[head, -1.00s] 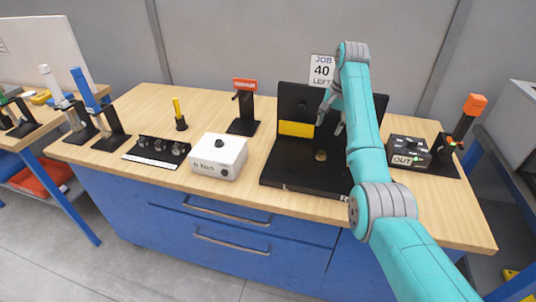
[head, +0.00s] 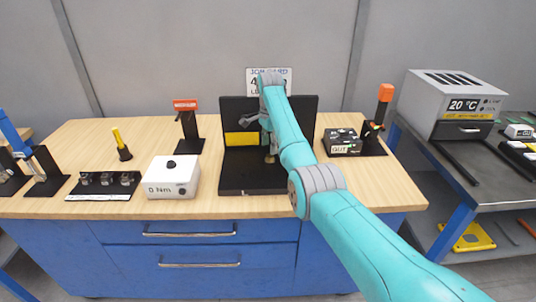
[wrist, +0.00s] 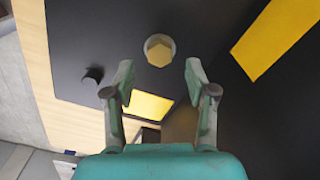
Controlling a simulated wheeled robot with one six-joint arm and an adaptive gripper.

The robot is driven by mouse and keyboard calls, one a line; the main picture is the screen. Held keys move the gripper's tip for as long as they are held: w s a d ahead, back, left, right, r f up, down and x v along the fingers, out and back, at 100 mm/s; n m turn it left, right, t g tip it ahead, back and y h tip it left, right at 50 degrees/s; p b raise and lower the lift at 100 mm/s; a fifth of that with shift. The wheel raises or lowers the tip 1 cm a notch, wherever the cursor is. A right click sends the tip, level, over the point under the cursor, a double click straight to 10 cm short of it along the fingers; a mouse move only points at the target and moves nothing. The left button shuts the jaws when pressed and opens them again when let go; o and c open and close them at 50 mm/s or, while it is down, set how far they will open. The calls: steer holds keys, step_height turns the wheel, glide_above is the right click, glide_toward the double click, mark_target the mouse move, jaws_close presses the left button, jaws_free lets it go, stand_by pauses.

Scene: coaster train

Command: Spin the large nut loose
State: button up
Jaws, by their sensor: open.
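The large nut is a brass-coloured hexagon in the wrist view (wrist: 159,51), on a black fixture (wrist: 90,40). In the head view the nut (head: 270,159) is small and partly hidden by my arm, low on the fixture (head: 236,176). My gripper (wrist: 158,72) is open and empty, its two fingers apart on either side of the view below the nut. In the head view my gripper (head: 256,127) is in front of the fixture's upright black panel, above the nut. I see no contact with the nut.
A white box reading 0 Nm (head: 172,178) stands left of the fixture, with a socket rack (head: 104,184) farther left. A black OUT box (head: 342,143) and an orange-topped stand (head: 385,95) are to the right. The bench front (head: 215,208) is clear.

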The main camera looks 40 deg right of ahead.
mark_target(270, 155)
steer(key=shift+f, duration=2.05)
jaws_close()
